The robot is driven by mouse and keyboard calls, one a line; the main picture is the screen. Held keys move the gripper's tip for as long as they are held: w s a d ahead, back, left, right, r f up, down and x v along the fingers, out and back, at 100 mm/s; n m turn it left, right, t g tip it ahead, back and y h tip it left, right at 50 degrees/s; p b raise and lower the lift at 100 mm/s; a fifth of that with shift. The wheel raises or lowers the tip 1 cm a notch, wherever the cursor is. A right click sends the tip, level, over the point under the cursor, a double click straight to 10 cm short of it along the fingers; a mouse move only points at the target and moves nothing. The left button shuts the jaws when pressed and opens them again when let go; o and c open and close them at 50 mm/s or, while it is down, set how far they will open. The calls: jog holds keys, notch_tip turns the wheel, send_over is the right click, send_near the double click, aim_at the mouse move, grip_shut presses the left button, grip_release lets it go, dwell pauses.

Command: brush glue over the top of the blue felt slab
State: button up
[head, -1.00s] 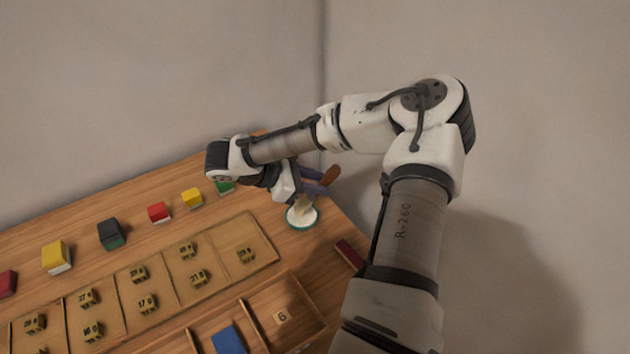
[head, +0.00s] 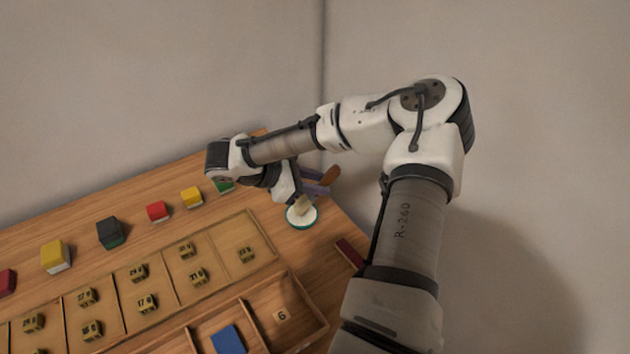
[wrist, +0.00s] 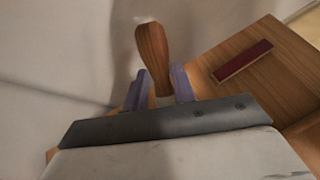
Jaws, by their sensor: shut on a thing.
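The blue felt slab (head: 229,340) lies in a compartment of the wooden tray at the bottom of the head view. My gripper (head: 318,184) is at the table's far right, well away from the slab. Its purple fingers are shut on a brush with a brown wooden handle (head: 329,175). The handle (wrist: 153,55) stands up between the fingers (wrist: 160,90) in the wrist view. The pale brush head (head: 302,205) points down at the white glue in a round, teal-rimmed dish (head: 301,222). Whether the bristles touch the glue is hard to tell.
A partitioned tray (head: 215,282) holds several numbered wooden blocks. A row of coloured blocks, including a yellow one (head: 56,257) and a red one (head: 158,212), stands behind it. A dark red bar (head: 350,252) lies near the right edge. Walls stand close behind.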

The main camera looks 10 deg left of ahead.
aim_at(332, 166)
jog(key=shift+f, duration=0.5)
dwell(1.6)
notch_tip(332, 166, up, 7)
jog(key=p, duration=0.7)
jog(key=shift+r, duration=0.1)
dwell(0.8)
